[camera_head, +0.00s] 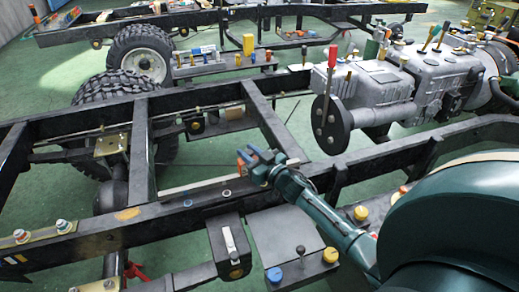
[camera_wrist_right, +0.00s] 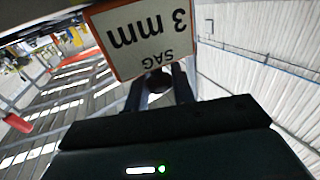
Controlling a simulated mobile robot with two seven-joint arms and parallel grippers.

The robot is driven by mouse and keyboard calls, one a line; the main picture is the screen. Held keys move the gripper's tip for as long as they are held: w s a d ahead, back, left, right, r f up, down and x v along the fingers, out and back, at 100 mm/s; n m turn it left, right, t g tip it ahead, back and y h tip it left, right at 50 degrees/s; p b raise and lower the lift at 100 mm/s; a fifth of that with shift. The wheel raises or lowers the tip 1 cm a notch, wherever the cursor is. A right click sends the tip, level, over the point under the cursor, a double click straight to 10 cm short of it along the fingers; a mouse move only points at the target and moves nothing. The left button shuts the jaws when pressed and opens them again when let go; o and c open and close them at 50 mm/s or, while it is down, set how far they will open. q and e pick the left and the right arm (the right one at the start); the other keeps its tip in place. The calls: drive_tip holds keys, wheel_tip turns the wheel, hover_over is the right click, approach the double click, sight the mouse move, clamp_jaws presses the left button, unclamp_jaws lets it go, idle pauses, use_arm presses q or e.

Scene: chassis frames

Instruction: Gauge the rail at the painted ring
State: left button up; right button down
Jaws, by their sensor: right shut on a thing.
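The near chassis rail (camera_head: 165,219) is a dark beam running from lower left toward the right. Whether the gauge touches the rail is unclear. My left gripper is out of view.
A grey engine and gearbox (camera_head: 385,85) stand beyond the rail at the right. Cross-members (camera_head: 140,145) bridge the frame at left. A grey plate with coloured knobs (camera_head: 290,250) is in front of the rail. Tyres (camera_head: 140,50) and another chassis are behind.

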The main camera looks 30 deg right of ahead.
drive_tip(key=a, duration=0.2)
drive_tip(key=w+a, duration=0.1)
drive_tip(key=a, duration=0.2)
drive_tip(key=w+a, duration=0.1)
drive_tip(key=a, duration=0.2)
drive_tip(key=shift+a, duration=0.25)
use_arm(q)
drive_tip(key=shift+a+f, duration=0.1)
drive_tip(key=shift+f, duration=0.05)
use_arm(e)
drive_tip(key=c, duration=1.3)
unclamp_jaws()
drive_tip(key=shift+o, duration=0.2)
drive_tip(key=s+d, duration=0.2)
drive_tip(key=s, duration=1.1)
